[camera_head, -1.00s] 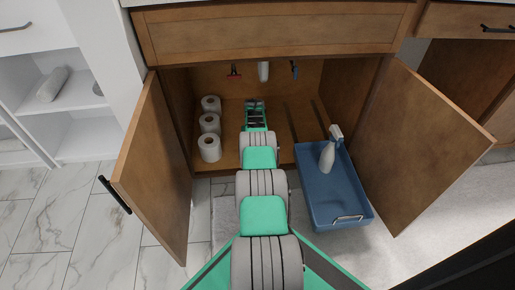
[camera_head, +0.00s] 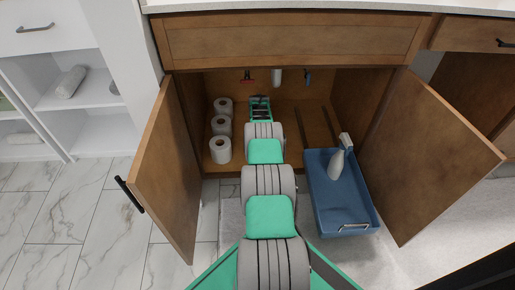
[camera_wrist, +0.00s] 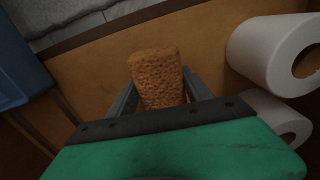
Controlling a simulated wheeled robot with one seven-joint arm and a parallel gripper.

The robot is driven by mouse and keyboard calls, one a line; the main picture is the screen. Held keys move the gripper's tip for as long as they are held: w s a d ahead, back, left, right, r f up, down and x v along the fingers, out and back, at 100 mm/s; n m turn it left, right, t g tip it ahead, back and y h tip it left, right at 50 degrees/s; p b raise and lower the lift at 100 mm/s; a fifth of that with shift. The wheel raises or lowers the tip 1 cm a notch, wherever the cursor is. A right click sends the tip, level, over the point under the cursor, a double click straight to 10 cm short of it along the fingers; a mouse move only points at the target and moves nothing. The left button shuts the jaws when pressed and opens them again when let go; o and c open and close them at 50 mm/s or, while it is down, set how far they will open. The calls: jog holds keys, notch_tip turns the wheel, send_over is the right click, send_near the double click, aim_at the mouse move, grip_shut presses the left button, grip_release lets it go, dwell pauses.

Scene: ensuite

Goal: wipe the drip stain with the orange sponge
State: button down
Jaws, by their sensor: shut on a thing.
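The orange sponge (camera_wrist: 158,78) shows in the wrist view between the fingers of my gripper (camera_wrist: 160,92), which is shut on it. Behind the sponge lies the wooden cabinet floor (camera_wrist: 95,75). In the head view my arm reaches into the open cabinet, and my gripper (camera_head: 260,104) is inside it, right of the toilet rolls. The sponge is hidden by my arm in the head view. I cannot make out a drip stain in either view.
Several toilet rolls (camera_head: 221,125) stand left of my arm. A blue pull-out tray (camera_head: 352,205) with a white spray bottle (camera_head: 339,160) is on the right. Open doors stand at the left (camera_head: 170,165) and right (camera_head: 430,150). A pipe (camera_head: 276,78) hangs at the back.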

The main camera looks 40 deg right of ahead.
jog(key=shift+r, duration=0.75)
jog(key=shift+r+p, duration=1)
jog(key=shift+r, duration=0.55)
jog(key=shift+f, duration=0.1)
jog(key=shift+a, duration=0.1)
